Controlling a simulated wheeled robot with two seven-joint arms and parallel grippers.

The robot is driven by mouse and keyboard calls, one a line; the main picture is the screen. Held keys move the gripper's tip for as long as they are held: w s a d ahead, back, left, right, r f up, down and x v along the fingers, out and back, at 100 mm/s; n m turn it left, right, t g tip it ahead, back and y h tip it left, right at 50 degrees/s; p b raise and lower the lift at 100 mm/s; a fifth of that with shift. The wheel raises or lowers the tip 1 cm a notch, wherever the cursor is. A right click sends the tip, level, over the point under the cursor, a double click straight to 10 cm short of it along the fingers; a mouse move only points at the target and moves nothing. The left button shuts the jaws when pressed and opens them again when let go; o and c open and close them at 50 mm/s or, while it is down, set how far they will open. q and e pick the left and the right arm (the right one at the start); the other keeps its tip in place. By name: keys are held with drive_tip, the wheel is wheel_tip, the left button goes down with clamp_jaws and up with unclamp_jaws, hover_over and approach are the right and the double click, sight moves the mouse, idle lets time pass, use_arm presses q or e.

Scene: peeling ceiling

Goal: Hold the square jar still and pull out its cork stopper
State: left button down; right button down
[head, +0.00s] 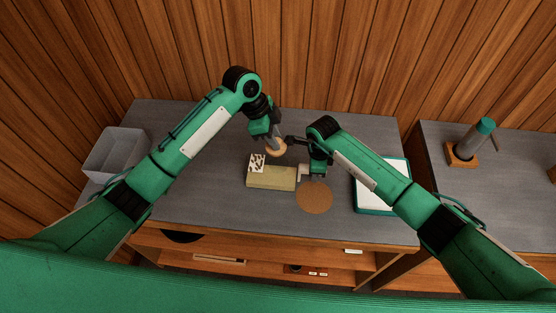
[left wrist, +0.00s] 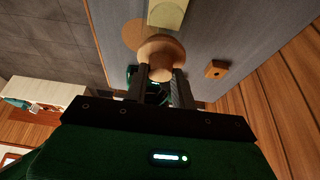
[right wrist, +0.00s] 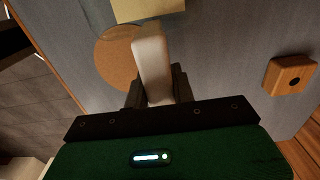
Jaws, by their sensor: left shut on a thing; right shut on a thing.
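My left gripper (head: 272,138) is shut on a round, tan wooden-looking piece, which appears to be the cork stopper (head: 275,148). Its wide, rounded head also shows beyond the fingers in the left wrist view (left wrist: 160,50). My right gripper (head: 314,172) is shut on a plain white block-like piece (right wrist: 152,65), which may be the square jar; no mouth shows, so I cannot tell for sure. In the head view this white piece (head: 303,169) is mostly hidden by the gripper. The stopper and the white piece look apart.
A pale yellow block (head: 271,178) lies beside the white piece, with a black-and-white patterned square (head: 257,163) at its left. A round brown mat (head: 314,196) lies in front. A teal-rimmed tray (head: 377,211) is at right, a clear bin (head: 113,153) at left.

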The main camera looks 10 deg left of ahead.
use_arm(q)
drive_tip(key=shift+d+r, duration=0.35)
drive_tip(key=shift+r, duration=0.1)
use_arm(e)
drive_tip(key=shift+s+a+f, duration=0.2)
drive_tip(key=shift+s, duration=0.2)
drive_tip(key=shift+d, duration=0.1)
use_arm(q)
drive_tip(key=a, duration=1.2)
drive_tip(key=shift+a+f, duration=0.25)
use_arm(e)
drive_tip(key=shift+w, duration=0.1)
use_arm(q)
drive_tip(key=shift+s, duration=0.1)
use_arm(e)
drive_tip(key=shift+r, duration=0.1)
drive_tip(key=c, duration=1.3)
unclamp_jaws()
drive_tip(key=shift+o, duration=1.1)
drive_tip(key=shift+w, duration=0.15)
use_arm(q)
drive_tip(key=shift+d, duration=0.1)
use_arm(e)
drive_tip(key=shift+r, duration=0.1)
